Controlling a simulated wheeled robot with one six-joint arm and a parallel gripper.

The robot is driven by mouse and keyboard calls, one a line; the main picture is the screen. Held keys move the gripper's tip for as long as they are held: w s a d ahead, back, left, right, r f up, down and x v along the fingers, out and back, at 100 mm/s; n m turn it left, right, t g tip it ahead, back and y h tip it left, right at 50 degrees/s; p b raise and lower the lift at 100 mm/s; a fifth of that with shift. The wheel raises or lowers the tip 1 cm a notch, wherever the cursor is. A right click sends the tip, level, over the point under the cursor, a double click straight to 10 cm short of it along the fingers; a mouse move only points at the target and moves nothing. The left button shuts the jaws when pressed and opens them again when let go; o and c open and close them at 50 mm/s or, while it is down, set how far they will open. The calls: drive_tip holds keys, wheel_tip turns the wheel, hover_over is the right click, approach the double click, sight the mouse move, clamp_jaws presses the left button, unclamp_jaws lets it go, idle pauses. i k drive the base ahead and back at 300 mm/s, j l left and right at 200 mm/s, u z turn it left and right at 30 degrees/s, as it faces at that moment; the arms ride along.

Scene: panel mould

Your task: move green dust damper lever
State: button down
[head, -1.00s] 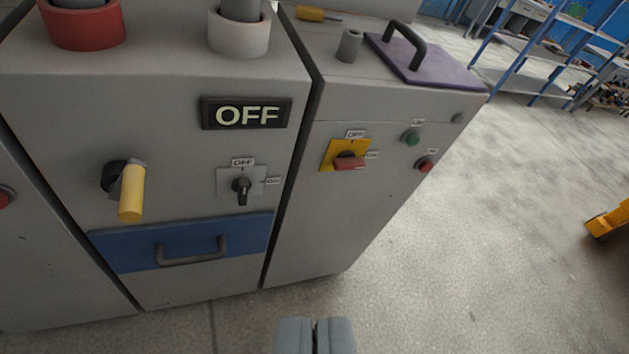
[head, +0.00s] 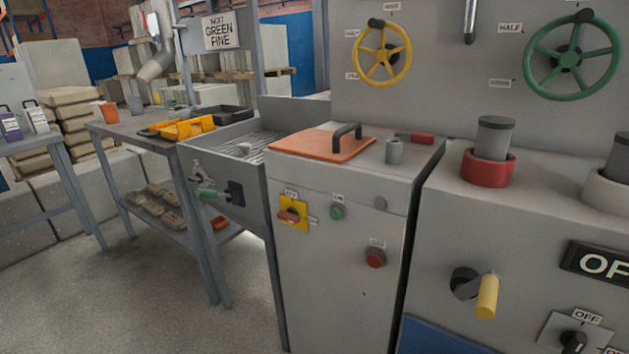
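A lever with a green grip (head: 207,193) sticks out to the left from a dark mount on the front of a grey grated bench (head: 222,160), left of the middle. It lies roughly level and is partly small in view, so its exact setting is hard to read. No label on it is legible. A green handwheel (head: 540,62) and a yellow handwheel (head: 380,55) are on the grey panel at the upper right. My gripper is not in view.
A grey cabinet (head: 335,265) with an orange lid (head: 322,145), a yellow-plated red switch and buttons stands right of the bench. A yellow-handled lever (head: 487,297) juts from the right cabinet. A table (head: 115,128) stands left. Floor at lower left is clear.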

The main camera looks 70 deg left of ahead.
sight(199, 191)
drive_tip(key=u, duration=2.4)
